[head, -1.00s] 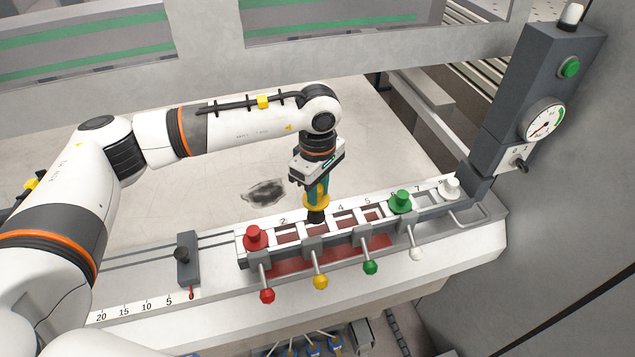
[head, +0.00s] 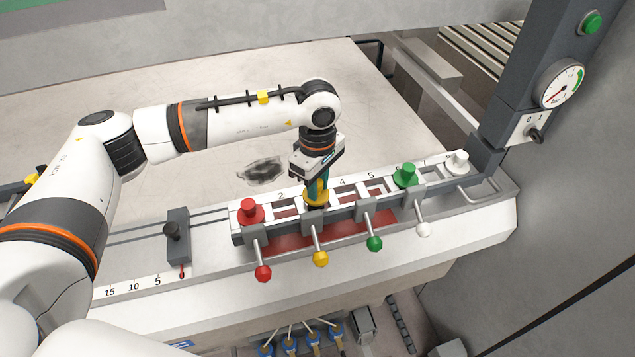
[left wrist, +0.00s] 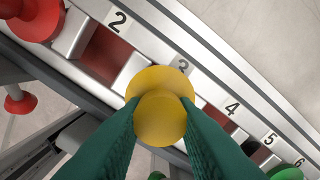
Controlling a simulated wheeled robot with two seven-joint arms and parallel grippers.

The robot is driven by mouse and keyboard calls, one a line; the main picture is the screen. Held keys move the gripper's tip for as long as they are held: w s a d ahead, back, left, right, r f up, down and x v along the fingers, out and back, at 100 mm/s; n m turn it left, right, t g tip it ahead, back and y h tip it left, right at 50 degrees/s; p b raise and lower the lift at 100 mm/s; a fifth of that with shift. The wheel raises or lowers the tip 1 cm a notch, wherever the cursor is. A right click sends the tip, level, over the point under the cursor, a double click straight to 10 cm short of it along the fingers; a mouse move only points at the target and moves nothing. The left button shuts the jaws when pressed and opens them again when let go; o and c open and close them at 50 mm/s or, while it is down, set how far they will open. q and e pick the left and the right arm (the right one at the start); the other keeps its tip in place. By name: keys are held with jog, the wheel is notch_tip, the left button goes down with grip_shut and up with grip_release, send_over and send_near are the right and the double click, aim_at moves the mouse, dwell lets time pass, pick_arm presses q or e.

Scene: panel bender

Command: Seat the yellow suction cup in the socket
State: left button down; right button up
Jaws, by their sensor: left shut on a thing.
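My left gripper (head: 317,188) points down and is shut on the yellow suction cup (head: 316,199). The left wrist view shows the green fingers (left wrist: 160,135) on either side of the round yellow cup (left wrist: 158,92). The cup is at the place marked 3 on the numbered socket rail (head: 344,198). Its yellow rim is close above the rail, and little of its dark lower part shows. The socket under it is hidden, so I cannot tell whether the cup is fully down. My right gripper is not in view.
A red cup (head: 250,211), a green cup (head: 405,174) and a white cup (head: 457,162) stand on the rail. Coloured lever knobs, such as the yellow knob (head: 320,258), stick out in front. A grey post with a gauge (head: 563,85) rises at the right.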

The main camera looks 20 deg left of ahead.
pick_arm(q)
jog(key=shift+f, duration=0.15)
jog(key=c, duration=1.1)
grip_release()
notch_tip(320, 180, up, 12)
jog(key=b, duration=0.3)
